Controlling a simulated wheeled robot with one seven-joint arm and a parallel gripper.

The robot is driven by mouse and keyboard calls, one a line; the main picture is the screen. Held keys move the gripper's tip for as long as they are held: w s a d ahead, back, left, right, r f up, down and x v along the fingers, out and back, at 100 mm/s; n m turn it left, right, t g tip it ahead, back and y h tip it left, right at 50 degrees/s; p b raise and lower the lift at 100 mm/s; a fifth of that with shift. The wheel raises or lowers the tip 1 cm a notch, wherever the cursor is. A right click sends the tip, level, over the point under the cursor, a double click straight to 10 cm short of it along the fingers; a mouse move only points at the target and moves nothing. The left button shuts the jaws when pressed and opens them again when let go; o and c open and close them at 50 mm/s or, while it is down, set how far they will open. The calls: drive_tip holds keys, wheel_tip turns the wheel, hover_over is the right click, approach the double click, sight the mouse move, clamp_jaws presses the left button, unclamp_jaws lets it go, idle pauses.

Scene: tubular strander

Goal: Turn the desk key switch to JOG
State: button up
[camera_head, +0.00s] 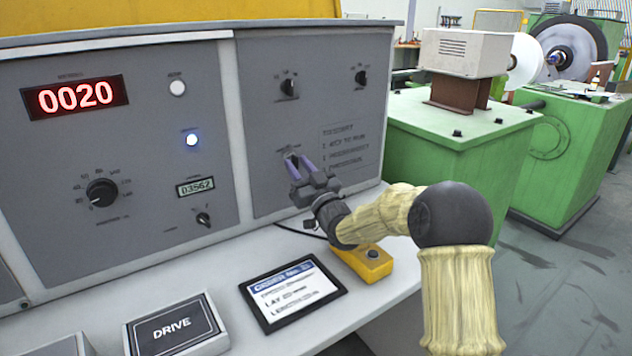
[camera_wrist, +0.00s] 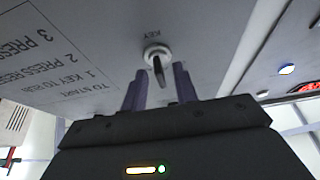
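The key switch (camera_wrist: 157,54) is a round light-metal collar with a dark key standing out of it, set in the grey desk panel under a KEY label. The label reads upside down in the wrist view. My gripper (camera_wrist: 158,84) is open, with one purple finger on each side of the key and a visible gap to it on both sides. In the head view my gripper (camera_head: 298,162) is at the lower part of the right-hand panel and largely hides the switch. The switch's position markings are not readable.
Two black knobs (camera_head: 289,86) (camera_head: 361,77) sit higher on this panel (camera_head: 265,125). Printed start steps (camera_head: 346,146) are to the right. A yellow button box (camera_head: 366,262) and a tablet (camera_head: 293,291) lie on the desk below my arm. Green machinery (camera_head: 450,140) stands at right.

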drive_tip(key=s+d+f, duration=0.1)
drive_tip(key=s+d, duration=0.8)
drive_tip(key=s, duration=0.4)
drive_tip(key=shift+s+f, duration=0.2)
drive_tip(key=shift+f, duration=0.2)
drive_tip(key=shift+d, duration=0.1)
